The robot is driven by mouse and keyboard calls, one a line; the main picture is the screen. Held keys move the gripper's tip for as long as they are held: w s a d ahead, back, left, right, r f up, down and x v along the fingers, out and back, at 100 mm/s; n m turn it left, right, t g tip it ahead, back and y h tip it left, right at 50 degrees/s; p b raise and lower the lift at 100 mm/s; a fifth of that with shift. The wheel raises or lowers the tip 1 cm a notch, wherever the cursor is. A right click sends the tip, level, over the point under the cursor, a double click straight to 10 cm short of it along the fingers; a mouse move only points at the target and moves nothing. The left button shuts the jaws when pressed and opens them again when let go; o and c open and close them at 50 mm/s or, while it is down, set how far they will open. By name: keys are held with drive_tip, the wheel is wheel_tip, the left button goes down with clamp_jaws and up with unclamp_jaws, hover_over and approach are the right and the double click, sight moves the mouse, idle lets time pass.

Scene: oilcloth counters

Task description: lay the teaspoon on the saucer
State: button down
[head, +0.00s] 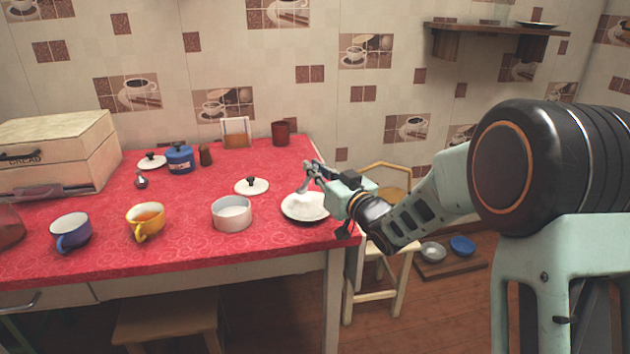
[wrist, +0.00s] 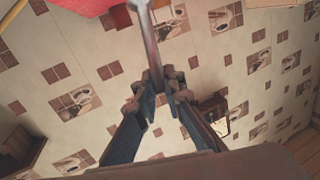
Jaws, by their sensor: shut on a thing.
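A white saucer (head: 305,207) lies on the red oilcloth near the right end of the counter. My gripper (head: 311,177) is above the saucer. In the head view the teaspoon (head: 304,187) is small and pale against the saucer. I cannot tell whether its lower end touches the saucer.
A white pot (head: 232,213) stands left of the saucer, with a white lid (head: 252,187) behind it. A yellow cup (head: 146,220) and a blue cup (head: 71,231) stand further left. The red oilcloth (head: 190,255) is clear in front. A chair stands right of the counter.

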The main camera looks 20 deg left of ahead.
drive_tip(key=shift+s+f, duration=0.1)
drive_tip(key=shift+f, duration=1.05)
drive_tip(key=shift+f, duration=0.1)
drive_tip(key=shift+f+b, duration=0.15)
drive_tip(key=shift+b, duration=0.25)
drive_tip(key=c, duration=2)
unclamp_jaws()
drive_tip(key=shift+r, duration=0.2)
drive_tip(key=p+v, duration=0.2)
drive_tip(key=v, duration=1)
